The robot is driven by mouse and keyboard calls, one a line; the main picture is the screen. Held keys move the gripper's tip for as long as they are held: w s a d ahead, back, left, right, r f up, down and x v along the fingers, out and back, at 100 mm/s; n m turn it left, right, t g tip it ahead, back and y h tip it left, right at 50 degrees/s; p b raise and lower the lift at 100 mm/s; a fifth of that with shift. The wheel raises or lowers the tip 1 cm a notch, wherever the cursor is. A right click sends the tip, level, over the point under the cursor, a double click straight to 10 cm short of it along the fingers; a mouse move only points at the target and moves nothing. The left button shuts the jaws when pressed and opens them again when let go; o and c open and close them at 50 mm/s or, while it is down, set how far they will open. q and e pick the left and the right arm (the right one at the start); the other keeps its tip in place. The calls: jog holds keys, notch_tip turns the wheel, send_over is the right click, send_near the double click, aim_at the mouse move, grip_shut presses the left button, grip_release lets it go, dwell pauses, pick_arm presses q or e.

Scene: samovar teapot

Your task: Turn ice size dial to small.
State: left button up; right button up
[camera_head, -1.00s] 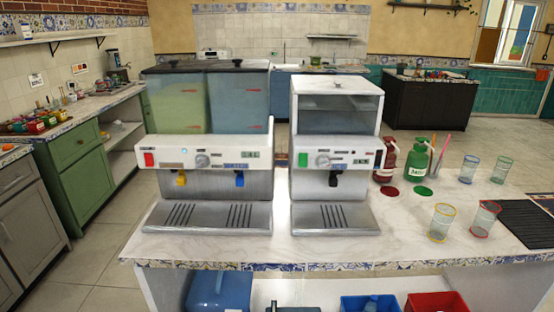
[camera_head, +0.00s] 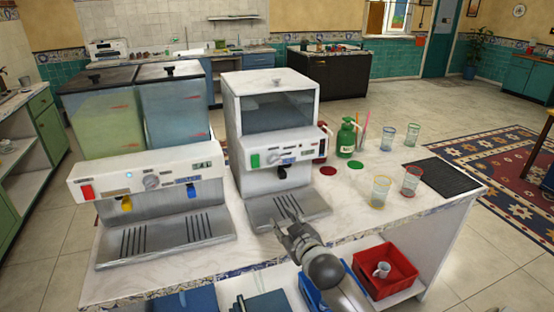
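The smaller machine (camera_head: 272,110) on the right has a clear upper bin and a white front panel. A small grey dial (camera_head: 273,158) sits on that panel, right of a green switch (camera_head: 255,161); its setting is too small to read. A dark spout (camera_head: 282,173) hangs below. My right gripper (camera_head: 287,215) is in front of this machine, over the front of its drip tray (camera_head: 262,213), below and apart from the dial. Its fingers look spread with nothing between them. My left gripper is not in view.
A double-tank dispenser (camera_head: 150,163) with its own dial (camera_head: 151,182) stands at left. Red and green bottles (camera_head: 346,138) and several glasses (camera_head: 381,190) stand right. A red bin (camera_head: 398,270) with a cup sits below the counter.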

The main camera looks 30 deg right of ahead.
aim_at(277, 163)
jog(key=w+d+r+t+h, duration=0.1)
jog(key=w+d+r+t, duration=0.2)
jog(key=r, duration=0.7)
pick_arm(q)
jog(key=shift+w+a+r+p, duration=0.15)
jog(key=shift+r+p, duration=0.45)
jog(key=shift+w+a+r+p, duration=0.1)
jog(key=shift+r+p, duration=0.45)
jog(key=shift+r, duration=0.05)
pick_arm(e)
jog(key=x, duration=1.1)
jog(key=shift+d+r, duration=0.1)
jog(key=shift+r, duration=0.1)
jog(key=shift+s, duration=0.1)
jog(key=shift+c, duration=0.5)
jog(key=c, duration=0.6)
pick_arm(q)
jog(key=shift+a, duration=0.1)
pick_arm(e)
jog(key=shift+c, duration=0.2)
